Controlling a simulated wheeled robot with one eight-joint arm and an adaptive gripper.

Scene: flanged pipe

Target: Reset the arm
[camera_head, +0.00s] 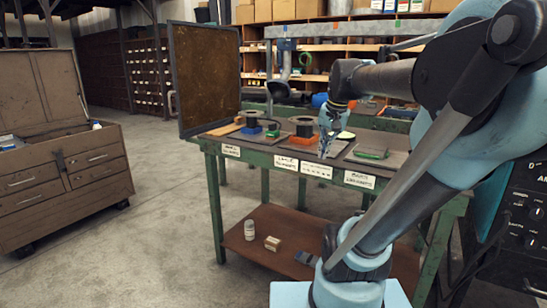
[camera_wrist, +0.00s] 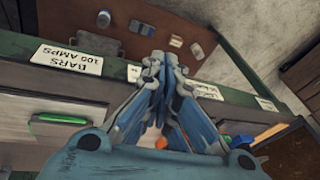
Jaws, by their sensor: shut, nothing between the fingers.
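My gripper (camera_head: 325,152) hangs in front of the green workbench (camera_head: 215,190), at the end of my blue arm, near the bench's front edge and its labels. In the wrist view my gripper (camera_wrist: 172,72) points across the bench edge, its fingers close together with nothing seen between them. Two dark flanged pieces (camera_head: 252,117) stand on the bench top to the left of the gripper, one on a blue block, the other (camera_head: 302,126) on an orange one. Part of the bench behind the gripper is hidden.
A green item (camera_head: 372,152) lies on the bench to the right. The lower shelf (camera_head: 290,227) holds a white can (camera_head: 249,230), a small pale box (camera_head: 272,243) and a grey item. A brown panel (camera_head: 205,75) stands at the bench's left end. A drawer chest (camera_head: 60,170) stands farther left, with open floor between.

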